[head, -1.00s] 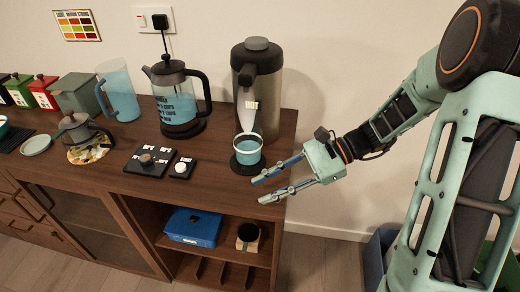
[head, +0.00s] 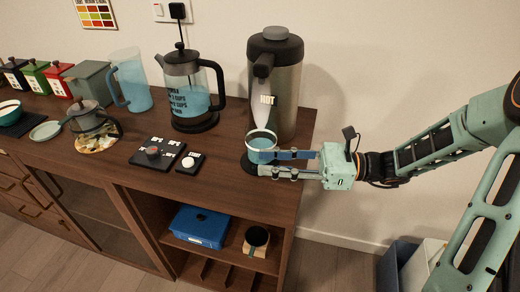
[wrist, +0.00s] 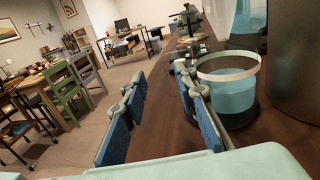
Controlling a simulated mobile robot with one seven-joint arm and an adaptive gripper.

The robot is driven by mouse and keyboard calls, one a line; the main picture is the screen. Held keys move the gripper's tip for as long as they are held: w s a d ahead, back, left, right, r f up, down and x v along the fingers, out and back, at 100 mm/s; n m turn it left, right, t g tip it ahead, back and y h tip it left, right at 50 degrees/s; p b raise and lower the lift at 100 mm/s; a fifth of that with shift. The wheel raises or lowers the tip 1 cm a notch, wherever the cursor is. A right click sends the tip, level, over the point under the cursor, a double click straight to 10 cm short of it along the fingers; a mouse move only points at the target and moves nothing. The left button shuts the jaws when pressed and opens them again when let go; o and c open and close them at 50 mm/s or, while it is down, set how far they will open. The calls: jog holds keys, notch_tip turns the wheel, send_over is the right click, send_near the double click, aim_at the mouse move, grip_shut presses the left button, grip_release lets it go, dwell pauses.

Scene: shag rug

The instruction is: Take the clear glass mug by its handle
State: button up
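The clear glass mug (head: 262,145) holds blue-tinted liquid and stands upright on a dark round base below the spout of the tall urn. In the wrist view the mug (wrist: 228,92) is at the right, just beyond the right finger. Its handle cannot be made out in either view. My gripper (head: 270,163) is open and reaches in from the right, its fingertips close to the mug's near right side. In the wrist view my gripper (wrist: 160,100) has two blue-padded fingers apart with nothing clearly between them. Whether a finger touches the mug cannot be told.
The urn (head: 285,85) marked HOT stands right behind the mug. A French press (head: 191,90) and a black control panel (head: 157,153) with a small button pad (head: 190,162) are to the left. The wooden cabinet top (head: 235,190) ends just right of the mug.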

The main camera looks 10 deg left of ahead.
aim_at(252, 171)
jog(key=a, duration=0.2)
jog(key=a+f, duration=0.1)
jog(key=a, duration=0.1)
jog(key=shift+s+b, duration=0.1)
jog(key=shift+b, duration=0.3)
jog(key=shift+a+r, duration=0.1)
jog(key=shift+a, duration=0.25)
jog(key=shift+c, duration=0.5)
grip_shut()
